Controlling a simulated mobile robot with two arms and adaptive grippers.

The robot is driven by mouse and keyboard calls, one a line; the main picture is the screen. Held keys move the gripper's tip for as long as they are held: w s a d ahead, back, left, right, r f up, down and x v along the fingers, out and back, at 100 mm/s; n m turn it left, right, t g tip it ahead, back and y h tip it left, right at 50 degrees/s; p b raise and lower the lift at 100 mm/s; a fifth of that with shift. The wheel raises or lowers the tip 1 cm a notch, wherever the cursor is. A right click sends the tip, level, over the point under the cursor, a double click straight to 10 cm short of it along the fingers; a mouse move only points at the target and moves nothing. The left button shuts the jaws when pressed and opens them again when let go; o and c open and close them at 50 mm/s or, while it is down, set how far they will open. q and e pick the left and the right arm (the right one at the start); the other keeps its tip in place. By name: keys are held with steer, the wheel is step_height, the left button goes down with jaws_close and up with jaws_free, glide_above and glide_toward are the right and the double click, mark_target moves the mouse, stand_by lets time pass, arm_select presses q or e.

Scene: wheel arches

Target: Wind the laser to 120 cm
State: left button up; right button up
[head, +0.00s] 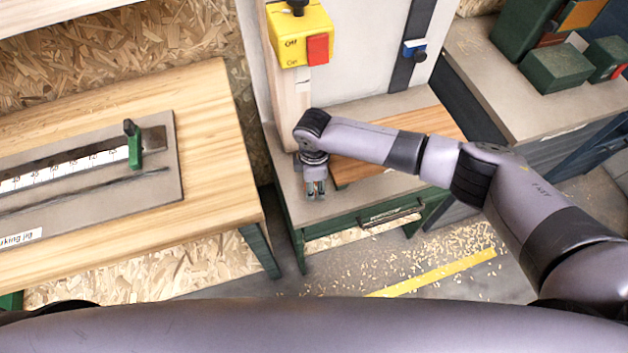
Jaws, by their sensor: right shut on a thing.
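My right gripper (315,188) points down over the front left of the grey bench (293,209), just below the foot of a pale upright post. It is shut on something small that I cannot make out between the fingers. No height scale is readable on the rail. My left gripper is not in view.
A yellow switch box (291,48) with a red button is above my right wrist. A brown board (440,122) lies on the bench. At left, a wooden table (222,150) holds a ruler plate with a green stop (134,152). Green boxes (556,68) stand at right.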

steer(key=m+p, duration=0.3)
steer(key=m, duration=0.1)
steer(key=shift+r+m, duration=0.15)
steer(key=shift+m, duration=0.15)
steer(key=shift+m+p, duration=1.05)
steer(key=shift+m, duration=0.85)
steer(key=o, duration=1.1)
steer(key=shift+o, duration=0.2)
step_height(320, 180, up, 12)
